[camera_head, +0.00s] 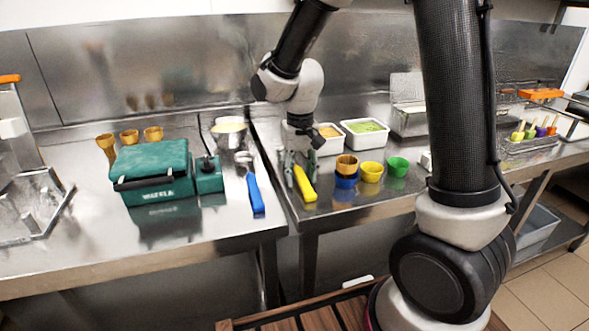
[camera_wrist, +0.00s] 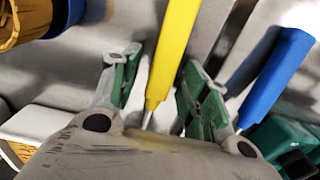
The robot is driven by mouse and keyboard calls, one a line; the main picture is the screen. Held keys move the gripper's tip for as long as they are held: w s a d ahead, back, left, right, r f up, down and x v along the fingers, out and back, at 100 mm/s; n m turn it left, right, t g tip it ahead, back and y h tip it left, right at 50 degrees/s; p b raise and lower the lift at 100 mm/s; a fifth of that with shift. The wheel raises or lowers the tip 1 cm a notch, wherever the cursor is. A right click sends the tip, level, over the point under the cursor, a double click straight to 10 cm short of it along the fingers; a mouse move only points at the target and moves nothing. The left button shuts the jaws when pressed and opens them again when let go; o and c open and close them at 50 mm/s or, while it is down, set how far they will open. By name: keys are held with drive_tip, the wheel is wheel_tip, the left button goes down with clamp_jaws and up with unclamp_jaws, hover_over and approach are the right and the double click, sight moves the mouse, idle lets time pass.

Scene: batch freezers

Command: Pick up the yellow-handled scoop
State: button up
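The yellow-handled scoop's handle (camera_head: 304,184) lies near the front edge of the right counter. In the wrist view the yellow handle (camera_wrist: 174,45) runs between my gripper's two green-padded fingers, with a visible gap on each side. My gripper (camera_head: 298,170) is open, pointing down over the handle, and does not appear closed on it. The head of the scoop is hidden by my gripper and cannot be made out.
A blue-handled scoop (camera_head: 256,193) lies to the left, and its handle (camera_wrist: 272,75) is close beside my right finger in the wrist view. Gold, yellow (camera_head: 372,172) and green (camera_head: 398,166) cups stand to the right. A green case (camera_head: 153,170) sits on the left counter. White tubs (camera_head: 364,134) stand behind.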

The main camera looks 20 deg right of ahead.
clamp_jaws()
